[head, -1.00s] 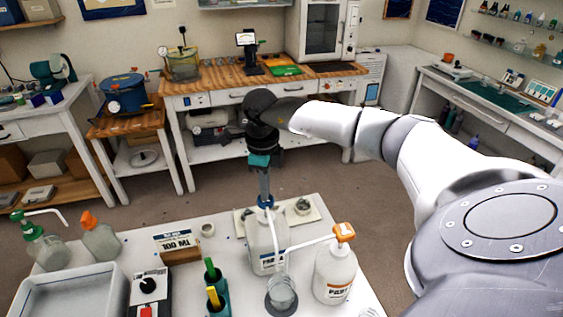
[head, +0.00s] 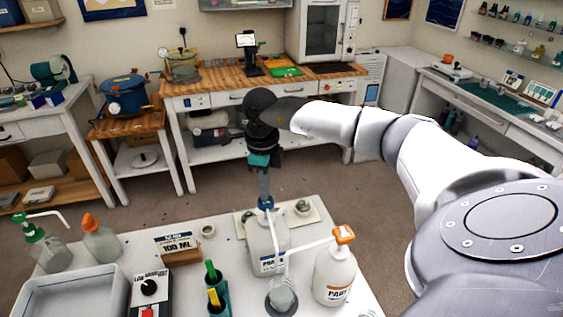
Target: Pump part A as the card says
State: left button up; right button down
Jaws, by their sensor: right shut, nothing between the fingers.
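The card (head: 178,246) reads "100 ML" in large letters, with smaller print above that I cannot read. A white bottle with a blue pump head (head: 265,203) and a blue-striped label starting "PA" (head: 268,262) stands near the middle of the table. Its white spout reaches down toward a clear cup (head: 283,297). My right gripper (head: 265,197) is shut and empty, pointing down on top of the blue pump head, seemingly touching it. A second bottle with an orange pump head (head: 335,277) stands to the right, its spout also toward the cup. My left gripper is not in view.
Green-topped (head: 40,245) and orange-topped (head: 101,237) bottles stand at the left edge. A small white cup (head: 207,231) is behind the holder.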

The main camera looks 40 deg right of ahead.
dwell(0.3)
notch_tip(320, 180, up, 6)
jog(key=p, duration=0.4)
jog(key=shift+r+p, duration=0.1)
jog(key=shift+p, duration=0.2)
